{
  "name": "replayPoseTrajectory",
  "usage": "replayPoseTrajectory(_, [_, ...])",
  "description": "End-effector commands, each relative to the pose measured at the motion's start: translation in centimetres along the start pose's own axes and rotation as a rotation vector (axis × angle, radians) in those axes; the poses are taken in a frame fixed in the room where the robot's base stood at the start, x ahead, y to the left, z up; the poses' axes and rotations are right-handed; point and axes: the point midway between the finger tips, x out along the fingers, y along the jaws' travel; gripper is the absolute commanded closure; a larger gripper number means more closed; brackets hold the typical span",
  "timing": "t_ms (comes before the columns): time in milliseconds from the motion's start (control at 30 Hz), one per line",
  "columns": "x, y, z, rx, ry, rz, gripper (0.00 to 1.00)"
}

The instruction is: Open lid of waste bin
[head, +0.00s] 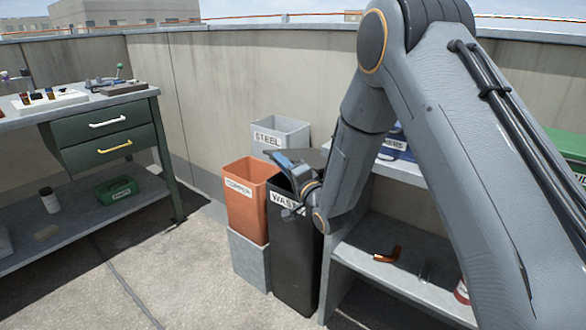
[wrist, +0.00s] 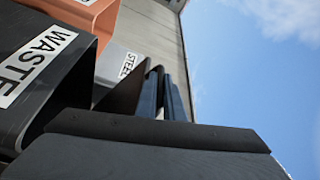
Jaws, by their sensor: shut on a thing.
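The black waste bin (head: 293,262) stands upright in the middle of the head view, with a white WASTE label. In the wrist view the bin (wrist: 62,88) is at the left, with its dark opening partly showing. Its dark lid (head: 314,157) is raised and tilted above the bin; it also shows in the wrist view (wrist: 122,93). My gripper (head: 281,160) is over the bin's top and shut on the lid's edge. Its fingers (wrist: 162,95) show in the wrist view. My wrist hides part of the bin's top and label in the head view.
An orange bin (head: 246,200) stands left of the waste bin, and a grey STEEL bin (head: 281,133) behind. A grey shelf (head: 400,262) with an orange-brown pipe piece (head: 387,254) is at the right. A workbench (head: 100,135) stands at the left. The floor (head: 195,275) between is clear.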

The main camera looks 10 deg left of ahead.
Motion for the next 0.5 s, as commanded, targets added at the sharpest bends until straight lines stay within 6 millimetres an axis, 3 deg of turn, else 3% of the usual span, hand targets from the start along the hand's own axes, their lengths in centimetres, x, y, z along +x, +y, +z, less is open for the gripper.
replayPoseTrajectory(33, [0.2,-1.2,-0.8,0.002,0.006,-0.001,1.0])
replayPoseTrajectory(167, [0.7,-2.4,-1.8,0.002,0.005,-0.001,1.0])
replayPoseTrajectory(500, [0.8,-2.6,-1.9,0.001,0.0,0.0,1.0])
